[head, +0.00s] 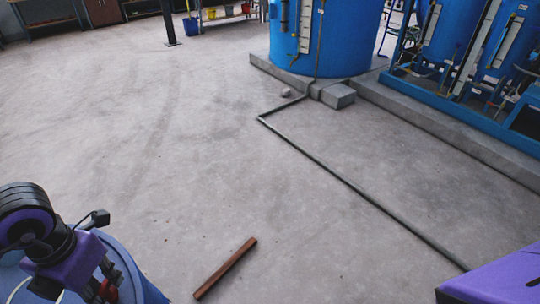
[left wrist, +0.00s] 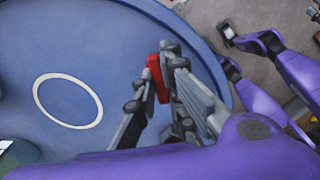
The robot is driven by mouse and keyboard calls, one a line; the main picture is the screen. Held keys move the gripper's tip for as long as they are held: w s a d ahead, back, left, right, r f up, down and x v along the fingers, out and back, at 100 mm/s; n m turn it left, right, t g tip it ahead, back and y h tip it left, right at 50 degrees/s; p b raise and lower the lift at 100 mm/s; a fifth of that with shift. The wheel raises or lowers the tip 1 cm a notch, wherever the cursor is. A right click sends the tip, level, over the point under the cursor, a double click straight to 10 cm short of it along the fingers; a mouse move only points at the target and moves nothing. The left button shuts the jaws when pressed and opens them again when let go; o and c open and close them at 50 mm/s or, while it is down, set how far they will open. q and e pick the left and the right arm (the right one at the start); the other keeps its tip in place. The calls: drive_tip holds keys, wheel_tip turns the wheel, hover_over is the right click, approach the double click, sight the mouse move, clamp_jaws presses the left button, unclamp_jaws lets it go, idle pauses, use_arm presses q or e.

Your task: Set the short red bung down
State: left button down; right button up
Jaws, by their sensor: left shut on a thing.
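The short red bung (left wrist: 157,78) is held between the fingertips of my left gripper (left wrist: 160,75), which is shut on it, in the left wrist view. The fingers partly cover it. A blue round top (left wrist: 110,25) with a raised rim lies below the bung, and a white ring (left wrist: 68,101) is marked on it, left of the gripper. I cannot tell whether the bung touches the top. In the head view a small red patch of the bung (head: 107,290) shows under my left arm, over the blue round top (head: 128,262).
A brown bar (head: 225,268) lies on the floor right of the blue top. A thin pipe (head: 350,185) runs along the floor. A large blue tank (head: 340,40) stands on a concrete plinth (head: 440,118) at the back. The floor between is mostly clear.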

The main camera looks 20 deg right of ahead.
sight(101, 289)
use_arm(q)
drive_tip(key=c, duration=2.3)
unclamp_jaws()
drive_tip(key=shift+f, duration=0.25)
drive_tip(key=o, duration=0.5)
drive_tip(key=shift+r, duration=0.1)
use_arm(e)
drive_tip(key=shift+s+f, duration=0.15)
drive_tip(key=shift+f, duration=0.15)
use_arm(q)
wheel_tip(101, 289, up, 12)
drive_tip(key=p, duration=0.5)
drive_tip(key=shift+r, duration=0.2)
use_arm(e)
drive_tip(key=w+a+r, duration=0.1)
drive_tip(key=w+r, duration=0.2)
drive_tip(key=r, duration=0.2)
drive_tip(key=shift+a+r, duration=0.25)
drive_tip(key=shift+w, duration=0.1)
